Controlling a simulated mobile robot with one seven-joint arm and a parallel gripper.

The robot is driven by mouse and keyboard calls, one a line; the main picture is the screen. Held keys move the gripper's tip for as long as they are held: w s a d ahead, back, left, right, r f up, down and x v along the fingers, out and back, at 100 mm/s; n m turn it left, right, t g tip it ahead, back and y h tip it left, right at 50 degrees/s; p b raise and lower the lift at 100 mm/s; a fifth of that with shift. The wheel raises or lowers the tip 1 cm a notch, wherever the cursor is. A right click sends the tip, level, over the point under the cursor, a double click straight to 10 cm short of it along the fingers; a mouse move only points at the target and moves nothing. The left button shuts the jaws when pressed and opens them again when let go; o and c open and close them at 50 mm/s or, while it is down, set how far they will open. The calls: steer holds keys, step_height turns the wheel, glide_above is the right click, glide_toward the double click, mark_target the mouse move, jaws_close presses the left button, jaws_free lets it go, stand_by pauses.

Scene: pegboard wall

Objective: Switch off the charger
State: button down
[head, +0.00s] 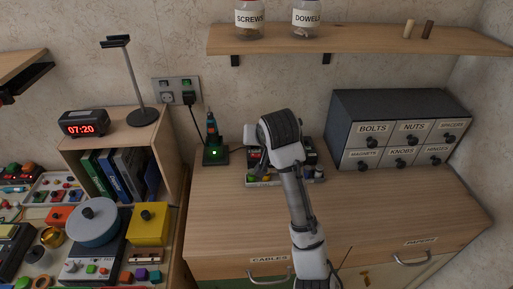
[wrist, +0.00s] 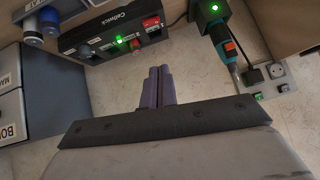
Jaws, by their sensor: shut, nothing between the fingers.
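A black box labelled Cellwick (wrist: 98,36) shows in the wrist view, with a green light, a red rocker switch (wrist: 151,22) and blue-grey cylinders at its end. In the head view the box (head: 312,158) is partly hidden behind my arm. A black stand with a green light (head: 214,153) holds a blue and orange tool (head: 211,127); the tool also shows in the wrist view (wrist: 226,42). I cannot tell which one is the charger. My gripper (wrist: 160,70) is shut and empty, its fingertips apart from the box in the wrist view. The fingertips are hidden in the head view.
A wall socket plate (head: 176,90) holds a black plug and lit green switches; it also shows in the wrist view (wrist: 270,88). A grey drawer cabinet (head: 345,115) stands right of the box. The bench front (head: 225,230) is clear. A shelf (head: 360,38) hangs above.

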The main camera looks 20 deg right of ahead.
steer(key=b, duration=0.7)
glide_above(256, 155)
steer(key=s, duration=0.1)
steer(key=f, duration=0.8)
steer(key=shift+s+a+f, duration=0.2)
steer(key=shift+a+f, duration=0.05)
steer(key=shift+f, duration=0.15)
steer(key=shift+a+f+b, duration=0.2)
steer(key=shift+f+b, duration=0.4)
steer(key=shift+f, duration=0.4)
